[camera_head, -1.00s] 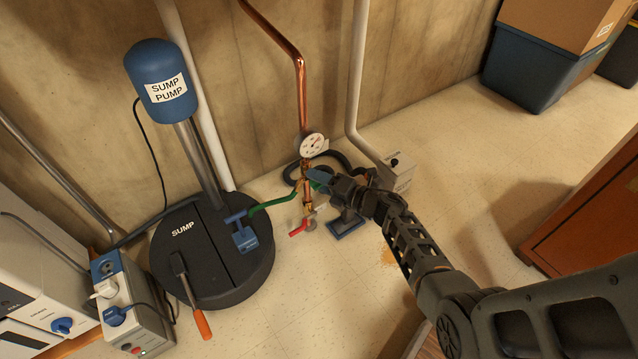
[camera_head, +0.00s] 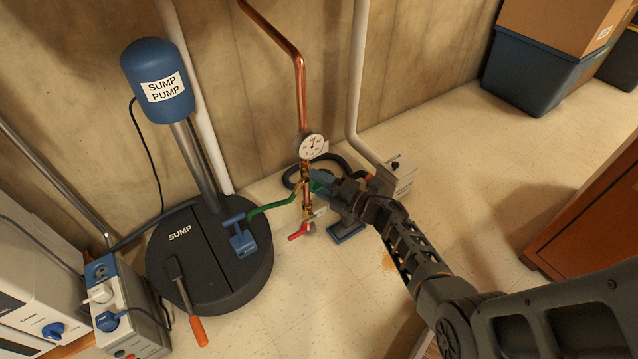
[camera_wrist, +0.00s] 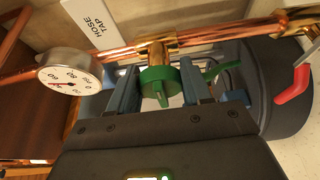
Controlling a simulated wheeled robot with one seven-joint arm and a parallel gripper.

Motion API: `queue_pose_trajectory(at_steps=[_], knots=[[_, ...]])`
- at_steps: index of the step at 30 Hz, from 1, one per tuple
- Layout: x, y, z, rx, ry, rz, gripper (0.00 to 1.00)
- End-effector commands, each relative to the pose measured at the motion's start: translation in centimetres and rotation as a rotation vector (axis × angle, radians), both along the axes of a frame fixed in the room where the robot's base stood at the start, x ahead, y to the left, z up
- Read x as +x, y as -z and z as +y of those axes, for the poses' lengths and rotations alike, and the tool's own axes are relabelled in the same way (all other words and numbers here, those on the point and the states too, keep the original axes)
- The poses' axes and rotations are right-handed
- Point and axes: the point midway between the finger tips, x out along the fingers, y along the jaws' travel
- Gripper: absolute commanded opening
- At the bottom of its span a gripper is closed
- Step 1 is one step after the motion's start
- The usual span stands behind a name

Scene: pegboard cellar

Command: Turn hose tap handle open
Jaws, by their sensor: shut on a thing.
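The hose tap handle (camera_wrist: 161,86) is a round green knob with a raised bar, on a brass valve (camera_wrist: 155,54) in the copper pipe. A white "HOSE TAP" label (camera_wrist: 93,22) is beside the pipe in the wrist view. My gripper (camera_wrist: 162,88) has its two blue-grey fingers on either side of the knob and is shut on it. In the head view, my gripper (camera_head: 316,184) reaches the pipe from the right and mostly hides the knob. How far the knob is turned is hard to tell.
A round pressure gauge (camera_head: 311,146) sits on the pipe just above. A grey box (camera_head: 397,174) stands right of my gripper. Open floor lies further right.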

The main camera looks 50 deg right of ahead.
Motion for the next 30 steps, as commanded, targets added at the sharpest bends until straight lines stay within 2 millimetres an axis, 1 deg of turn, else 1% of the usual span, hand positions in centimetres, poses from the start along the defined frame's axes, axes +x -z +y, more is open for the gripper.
queue_pose_trajectory(at_steps=[3, 4, 11, 17, 20, 23, 30], knots=[[0.0, 0.1, 0.0, 0.002, 0.002, 0.001, 0.18], [0.0, 0.1, 0.0, 0.002, 0.002, 0.001, 0.52], [0.0, 0.1, 0.0, 0.001, 0.001, 0.001, 0.73], [0.0, 0.0, 0.0, 0.0, 0.001, 0.001, 0.73], [-0.4, 0.0, -0.1, 0.0, 0.002, 0.002, 0.73], [-1.5, -0.1, -0.2, 0.0, 0.003, 0.002, 0.73], [-5.4, -0.1, -0.6, 0.002, 0.003, 0.003, 0.73]])
